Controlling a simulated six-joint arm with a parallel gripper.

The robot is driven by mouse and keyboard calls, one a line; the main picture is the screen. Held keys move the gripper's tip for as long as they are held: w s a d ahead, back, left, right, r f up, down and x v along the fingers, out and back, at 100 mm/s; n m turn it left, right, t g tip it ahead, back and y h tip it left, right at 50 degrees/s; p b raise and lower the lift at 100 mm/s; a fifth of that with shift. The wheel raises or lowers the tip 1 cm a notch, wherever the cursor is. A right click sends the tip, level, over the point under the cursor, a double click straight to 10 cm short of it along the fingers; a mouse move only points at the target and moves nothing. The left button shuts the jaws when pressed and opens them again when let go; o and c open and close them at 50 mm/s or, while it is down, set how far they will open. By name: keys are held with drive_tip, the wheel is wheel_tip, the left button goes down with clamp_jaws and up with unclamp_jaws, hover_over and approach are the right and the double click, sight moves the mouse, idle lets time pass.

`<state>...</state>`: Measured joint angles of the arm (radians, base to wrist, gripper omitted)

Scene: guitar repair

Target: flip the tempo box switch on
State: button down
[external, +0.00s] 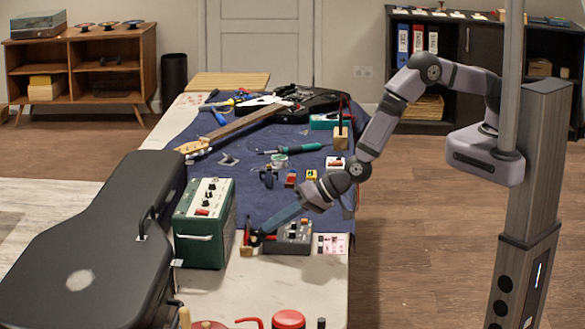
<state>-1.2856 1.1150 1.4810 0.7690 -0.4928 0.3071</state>
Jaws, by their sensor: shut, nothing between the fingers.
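A small grey box (288,239) with dark knobs on top lies near the front of the bench; it may be the tempo box, but no label is readable. A green box (204,236) with a pale control panel, knobs and a red switch stands just left of it. My gripper (254,238) is shut and empty, low at the left end of the grey box, in the gap beside the green box. The arm reaches in from the right. I cannot tell whether the fingertips touch anything, nor which way any switch is set.
A black guitar case (100,240) fills the left front. A guitar (240,125) lies across the blue mat (245,187) behind, with a soldering iron (290,149) and small tools. A pink-patterned card (332,244) lies right of the grey box. Red items stand at the front edge.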

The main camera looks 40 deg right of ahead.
sight(279, 239)
drive_tip(key=shift+f+b, duration=0.35)
idle(0.7)
drive_tip(key=shift+r, duration=0.1)
idle(0.4)
drive_tip(key=shift+s+r+p, duration=0.1)
drive_tip(key=shift+r+p, duration=0.45)
drive_tip(key=shift+r, duration=0.15)
drive_tip(key=r+p, duration=0.2)
drive_tip(key=r, duration=0.1)
drive_tip(key=r+p, duration=0.1)
drive_tip(key=r, duration=0.1)
drive_tip(key=shift+s+d+p, duration=0.25)
drive_tip(key=shift+d+p, duration=0.05)
drive_tip(key=shift+d, duration=0.05)
idle(0.3)
